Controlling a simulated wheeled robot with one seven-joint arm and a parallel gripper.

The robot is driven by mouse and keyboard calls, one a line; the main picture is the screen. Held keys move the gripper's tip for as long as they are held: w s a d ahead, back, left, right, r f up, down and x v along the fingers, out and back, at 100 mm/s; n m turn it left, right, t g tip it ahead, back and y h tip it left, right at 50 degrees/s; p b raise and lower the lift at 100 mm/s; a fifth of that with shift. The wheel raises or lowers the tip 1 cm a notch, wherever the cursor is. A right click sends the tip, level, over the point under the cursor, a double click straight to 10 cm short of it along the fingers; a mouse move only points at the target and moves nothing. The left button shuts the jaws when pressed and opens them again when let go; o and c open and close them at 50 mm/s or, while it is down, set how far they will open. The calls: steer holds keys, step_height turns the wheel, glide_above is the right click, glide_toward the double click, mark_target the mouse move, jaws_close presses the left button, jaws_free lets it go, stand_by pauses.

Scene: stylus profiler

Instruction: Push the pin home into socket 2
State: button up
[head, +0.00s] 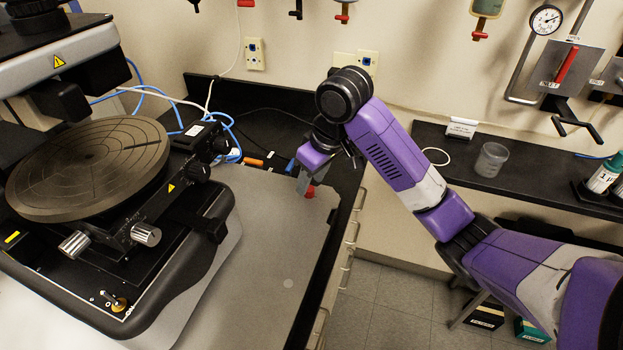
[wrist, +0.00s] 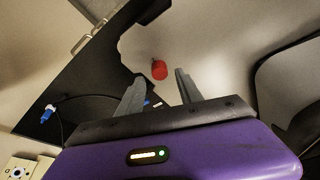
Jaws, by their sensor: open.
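A small red object (head: 310,191) shows at my gripper (head: 304,184), over the grey mat near the bench's right edge. In the wrist view the red object (wrist: 159,70) appears just past and between the two fingertips of my gripper (wrist: 160,77). The fingers are apart, and I see neither touching it. Whether this red object is the pin cannot be told. Socket 2 and its label cannot be made out in either view; my gripper and wrist cover part of that area in the head view.
The profiler with its round dark stage (head: 92,165) fills the left. Blue cables (head: 235,130) and an orange-handled item (head: 253,162) lie at the back. The grey mat (head: 265,250) in front is mostly clear. A clear cup (head: 491,160) stands on the right-hand shelf.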

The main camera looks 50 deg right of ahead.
steer(key=shift+r+p, duration=1.95)
steer(key=shift+r, duration=0.45)
steer(key=shift+s+r, duration=0.1)
steer(key=shift+r, duration=0.4)
step_height(320, 180, up, 6)
glide_above(311, 190)
steer(key=s, duration=0.2)
steer(key=shift+s+r, duration=0.15)
steer(key=shift+r, duration=0.05)
